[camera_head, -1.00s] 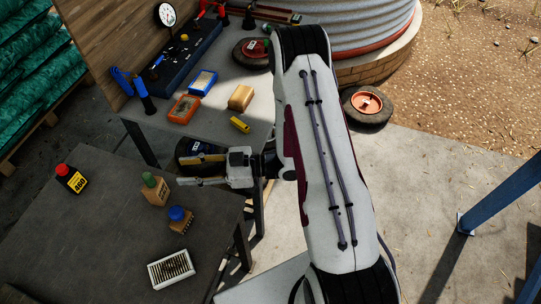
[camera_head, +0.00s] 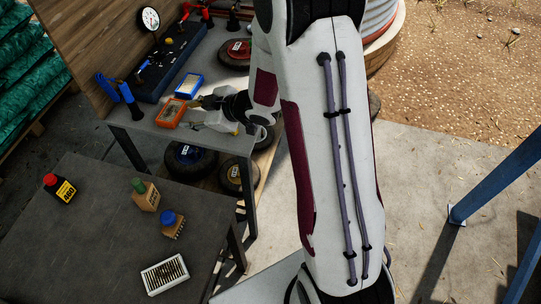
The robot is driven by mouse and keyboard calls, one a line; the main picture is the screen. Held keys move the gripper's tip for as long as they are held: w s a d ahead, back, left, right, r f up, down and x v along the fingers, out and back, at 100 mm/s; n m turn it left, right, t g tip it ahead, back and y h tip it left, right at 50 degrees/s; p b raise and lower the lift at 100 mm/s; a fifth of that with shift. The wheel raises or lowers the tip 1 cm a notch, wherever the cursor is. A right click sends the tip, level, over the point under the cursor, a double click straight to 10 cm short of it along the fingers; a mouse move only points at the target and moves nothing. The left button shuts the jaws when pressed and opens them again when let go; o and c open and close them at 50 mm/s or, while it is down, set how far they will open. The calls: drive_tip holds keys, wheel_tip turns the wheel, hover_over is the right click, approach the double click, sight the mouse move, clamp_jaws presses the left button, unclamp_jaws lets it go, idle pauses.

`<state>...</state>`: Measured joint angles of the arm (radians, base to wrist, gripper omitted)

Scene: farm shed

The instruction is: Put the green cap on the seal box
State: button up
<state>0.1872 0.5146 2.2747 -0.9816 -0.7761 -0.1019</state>
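A tan block-shaped container with a green cap (camera_head: 138,185) on top stands on the near dark table. Beside it is a smaller tan piece with a blue cap (camera_head: 169,217). I cannot tell for sure which thing is the seal box; an orange open box (camera_head: 171,113) and a blue-rimmed box (camera_head: 189,85) lie on the back bench. My gripper (camera_head: 194,113) is over the back bench, just right of the orange box. Its two fingers look apart, with nothing seen between them.
A dial gauge (camera_head: 149,19) and a dark tool tray (camera_head: 170,62) stand on the back bench. Wheels sit under it.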

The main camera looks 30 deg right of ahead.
drive_tip(key=s+d+r+m+h, duration=0.3)
drive_tip(key=s+d+r+h, duration=0.15)
drive_tip(key=r, duration=0.35)
drive_tip(key=s+d+r+m+h, duration=0.3)
drive_tip(key=s+d+r+m, duration=0.15)
drive_tip(key=d+r, duration=0.2)
drive_tip(key=s+a+r+m+g, duration=0.1)
drive_tip(key=s+a+m+g, duration=0.1)
drive_tip(key=s, duration=1)
drive_tip(key=s+a+r+m+g+y, duration=0.1)
drive_tip(key=s+a, duration=0.3)
drive_tip(key=s, duration=0.8)
drive_tip(key=shift+s+r+m+g, duration=0.4)
drive_tip(key=shift+r+m+g, duration=0.2)
drive_tip(key=shift+r+m, duration=0.05)
